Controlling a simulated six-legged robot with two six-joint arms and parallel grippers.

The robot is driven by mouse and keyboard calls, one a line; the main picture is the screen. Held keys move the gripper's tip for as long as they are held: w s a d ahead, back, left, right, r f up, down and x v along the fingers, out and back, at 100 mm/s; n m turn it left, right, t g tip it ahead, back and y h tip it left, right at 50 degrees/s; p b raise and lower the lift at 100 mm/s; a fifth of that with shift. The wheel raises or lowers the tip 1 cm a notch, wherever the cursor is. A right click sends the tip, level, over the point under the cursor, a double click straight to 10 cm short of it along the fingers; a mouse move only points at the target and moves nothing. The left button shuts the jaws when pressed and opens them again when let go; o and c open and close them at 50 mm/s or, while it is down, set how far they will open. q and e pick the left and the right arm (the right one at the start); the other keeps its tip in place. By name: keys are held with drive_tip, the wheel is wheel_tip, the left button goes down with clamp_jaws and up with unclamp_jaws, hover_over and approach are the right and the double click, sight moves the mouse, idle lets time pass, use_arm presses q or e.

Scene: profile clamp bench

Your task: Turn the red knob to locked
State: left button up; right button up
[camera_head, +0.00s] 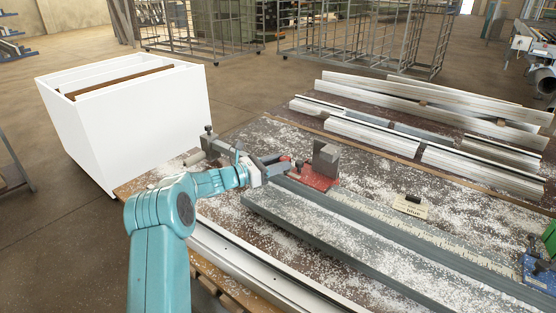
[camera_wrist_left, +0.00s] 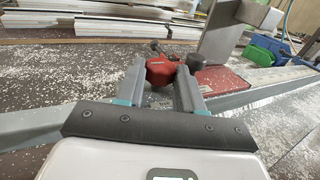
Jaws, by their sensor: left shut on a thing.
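The red knob (camera_wrist_left: 160,71) sits between the fingertips of my left gripper (camera_wrist_left: 161,76) in the left wrist view. The gripper is shut on it, with one finger on each side. In the head view the left gripper (camera_head: 280,164) reaches in from the left to the clamp on the bench. The knob is mostly hidden there by the fingers. A red base plate (camera_head: 316,182) with an upright grey block (camera_head: 326,158) stands just right of the gripper. Any locked marking is not readable. My right gripper is not in view.
Grey profiles (camera_head: 345,235) lie along the bench, with white chips scattered around. Stacked pale profiles (camera_head: 430,105) lie at the back. A white cabinet (camera_head: 140,120) stands beyond the bench at left.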

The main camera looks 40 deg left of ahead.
use_arm(q)
drive_tip(key=shift+r, duration=0.1)
drive_tip(key=o, duration=0.7)
drive_tip(key=shift+o, duration=0.2)
drive_tip(key=shift+s+a, duration=0.15)
drive_tip(key=shift+s, duration=0.2)
drive_tip(key=b+v, duration=0.2)
drive_tip(key=v, duration=1.3)
drive_tip(key=shift+s, duration=0.25)
